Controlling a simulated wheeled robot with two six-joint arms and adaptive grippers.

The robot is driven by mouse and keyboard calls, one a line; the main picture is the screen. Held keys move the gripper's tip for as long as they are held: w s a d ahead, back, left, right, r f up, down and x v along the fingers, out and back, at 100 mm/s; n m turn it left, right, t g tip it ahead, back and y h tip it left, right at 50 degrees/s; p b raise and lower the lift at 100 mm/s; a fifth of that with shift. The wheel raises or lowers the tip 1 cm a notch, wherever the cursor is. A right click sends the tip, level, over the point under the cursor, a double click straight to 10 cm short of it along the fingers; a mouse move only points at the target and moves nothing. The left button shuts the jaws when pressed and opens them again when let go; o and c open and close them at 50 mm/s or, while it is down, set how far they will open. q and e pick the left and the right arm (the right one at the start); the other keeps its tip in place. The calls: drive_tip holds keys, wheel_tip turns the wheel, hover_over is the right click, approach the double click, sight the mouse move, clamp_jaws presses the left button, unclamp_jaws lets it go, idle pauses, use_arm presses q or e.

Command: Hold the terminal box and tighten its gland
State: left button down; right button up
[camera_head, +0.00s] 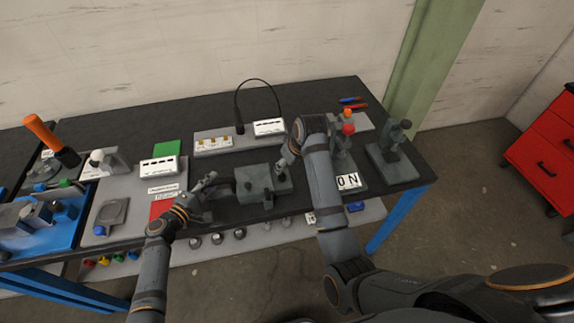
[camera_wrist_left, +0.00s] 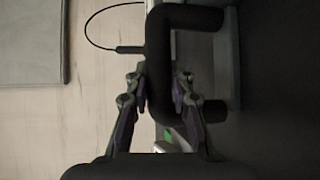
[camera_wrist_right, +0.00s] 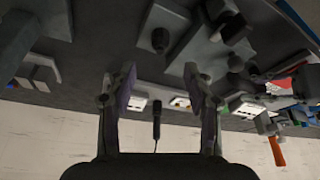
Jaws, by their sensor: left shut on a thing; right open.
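The terminal box (camera_head: 258,180) is a grey block with dark round fittings, standing near the middle of the bench in the head view. I cannot tell for sure which fitting is the gland. My left gripper (camera_head: 212,182) is just left of the box; in the left wrist view it (camera_wrist_left: 160,88) is shut on a thick black U-shaped handle (camera_wrist_left: 185,17). My right gripper (camera_head: 286,154) is at the box's back right corner in the head view. In the right wrist view it (camera_wrist_right: 155,85) is open, with nothing between its fingers.
A grey rack (camera_head: 214,145) with a black looped cable (camera_head: 255,80) stands behind the box. Grey fixtures (camera_head: 392,160) and an ON label (camera_head: 348,181) are at the right. A green block (camera_head: 167,149), blue tray (camera_head: 62,228) and orange-handled tool (camera_head: 42,130) are at the left.

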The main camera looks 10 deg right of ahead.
sight(283, 173)
drive_tip(key=shift+c, duration=0.8)
drive_tip(key=d+r+n, duration=0.1)
drive_tip(key=n, duration=0.1)
drive_tip(key=d+r+n+g+y, duration=0.1)
drive_tip(key=n, duration=0.1)
drive_tip(key=r+n+y, duration=0.1)
drive_tip(key=n, duration=0.1)
drive_tip(key=shift+w+d+r, duration=0.15)
drive_tip(key=shift+d+r, duration=0.1)
drive_tip(key=shift+d, duration=0.15)
drive_tip(key=shift+c, duration=0.6)
drive_tip(key=shift+g, duration=0.3)
drive_tip(key=x, duration=1.2)
drive_tip(key=shift+c, duration=0.2)
clamp_jaws()
